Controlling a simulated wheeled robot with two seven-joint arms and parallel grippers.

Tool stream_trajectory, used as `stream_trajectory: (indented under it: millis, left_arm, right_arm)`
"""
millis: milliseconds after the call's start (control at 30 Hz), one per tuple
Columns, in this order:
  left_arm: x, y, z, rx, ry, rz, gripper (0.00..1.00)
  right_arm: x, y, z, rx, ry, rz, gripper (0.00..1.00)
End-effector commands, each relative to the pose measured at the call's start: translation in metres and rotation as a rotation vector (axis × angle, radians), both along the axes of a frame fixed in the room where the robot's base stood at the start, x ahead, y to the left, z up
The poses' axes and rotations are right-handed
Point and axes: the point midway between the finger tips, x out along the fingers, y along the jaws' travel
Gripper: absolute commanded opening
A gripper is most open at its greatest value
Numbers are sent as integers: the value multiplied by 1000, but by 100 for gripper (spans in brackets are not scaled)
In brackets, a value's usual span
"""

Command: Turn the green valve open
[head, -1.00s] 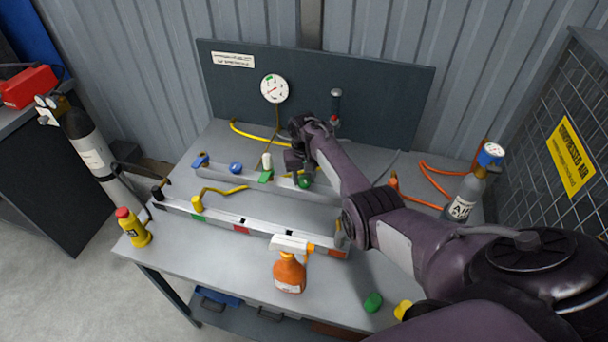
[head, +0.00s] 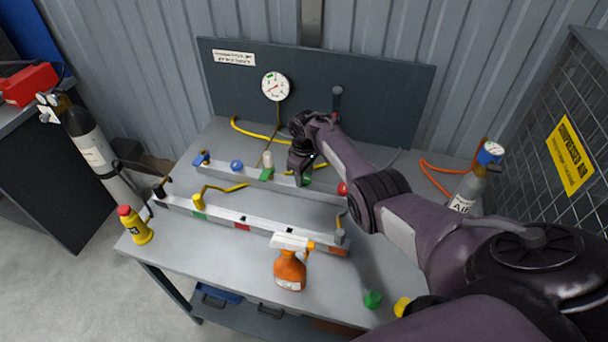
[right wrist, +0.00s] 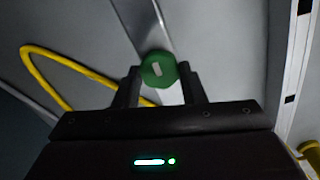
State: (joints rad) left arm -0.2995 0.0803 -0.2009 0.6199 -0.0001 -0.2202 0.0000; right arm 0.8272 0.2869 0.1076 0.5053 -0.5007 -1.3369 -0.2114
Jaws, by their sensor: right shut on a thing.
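The green valve (head: 307,181) is a round green knob on the rear rail of the bench, mostly hidden by my right gripper in the head view. In the right wrist view the green knob (right wrist: 158,70) has a short pale mark, slightly tilted. My right gripper (head: 299,181) reaches down over it. In the right wrist view its two fingers (right wrist: 160,86) are on either side of the knob, shut on it. My left gripper is not in view.
A blue knob (head: 237,166) and a red knob (head: 343,188) are on the same rail. A gauge (head: 275,86) is on the back panel. A front rail (head: 270,231), an orange spray bottle (head: 290,270) and a yellow bottle (head: 135,226) stand nearer. Bare bench lies at front left.

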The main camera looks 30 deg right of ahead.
Motion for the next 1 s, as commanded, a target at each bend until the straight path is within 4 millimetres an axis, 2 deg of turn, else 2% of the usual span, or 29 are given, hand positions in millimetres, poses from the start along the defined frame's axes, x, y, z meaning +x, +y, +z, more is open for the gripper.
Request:
stream_trajectory:
  millis: [633,667,800,1000]
  left_arm:
    - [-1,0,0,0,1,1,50]
    - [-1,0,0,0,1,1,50]
    - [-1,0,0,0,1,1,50]
    - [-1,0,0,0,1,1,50]
  right_arm:
    - [1,0,1,-1,-3,48,14]
    - [1,0,1,-1,-3,47,41]
    - [1,0,1,0,-2,46,59]
    - [0,0,0,0,-1,46,59]
